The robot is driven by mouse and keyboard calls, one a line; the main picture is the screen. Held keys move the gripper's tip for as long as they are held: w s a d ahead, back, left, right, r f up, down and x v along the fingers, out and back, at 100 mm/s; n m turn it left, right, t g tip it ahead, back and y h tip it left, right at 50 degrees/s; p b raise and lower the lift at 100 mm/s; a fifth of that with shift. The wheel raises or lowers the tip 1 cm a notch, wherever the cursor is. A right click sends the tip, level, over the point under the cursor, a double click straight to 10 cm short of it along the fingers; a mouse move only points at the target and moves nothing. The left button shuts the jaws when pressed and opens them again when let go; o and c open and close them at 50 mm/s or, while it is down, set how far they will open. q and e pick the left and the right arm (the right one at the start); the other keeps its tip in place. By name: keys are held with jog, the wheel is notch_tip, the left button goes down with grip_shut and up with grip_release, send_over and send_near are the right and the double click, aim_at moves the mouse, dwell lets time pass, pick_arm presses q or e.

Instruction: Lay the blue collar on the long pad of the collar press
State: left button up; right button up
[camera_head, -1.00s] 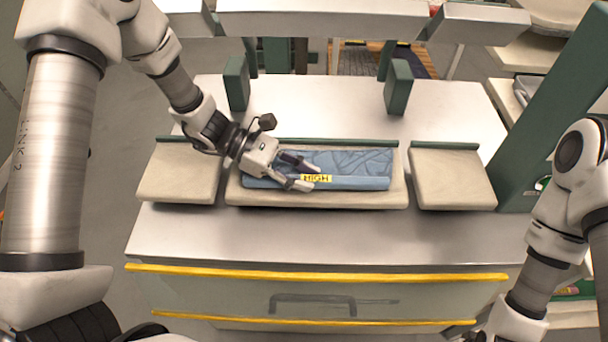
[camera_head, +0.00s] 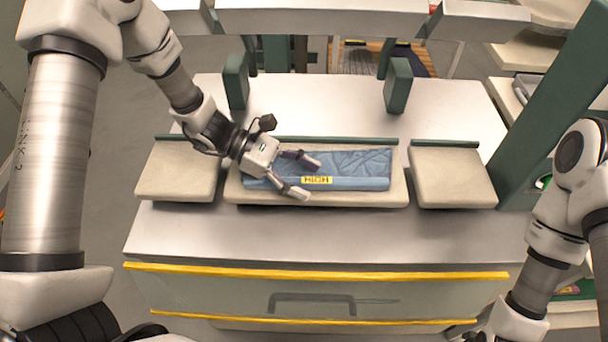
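The blue collar (camera_head: 355,168) lies along the long middle pad (camera_head: 330,199) of the collar press, within the pad's edges. Whether the fingers touch the collar is hard to tell. The left end of the collar is partly hidden by the gripper. My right arm stands at the right edge, and its gripper is cut off at the bottom of the view.
Shorter pads flank the long pad on the left (camera_head: 180,172) and right (camera_head: 452,178). Two green posts (camera_head: 236,82) (camera_head: 398,86) stand behind, under pale overhead blocks (camera_head: 322,20). A yellow-edged drawer (camera_head: 320,295) is in front. The metal top between is clear.

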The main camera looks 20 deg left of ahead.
pick_arm(q)
jog(key=v, duration=1.2)
jog(key=shift+a, duration=0.1)
jog(key=shift+f, duration=0.1)
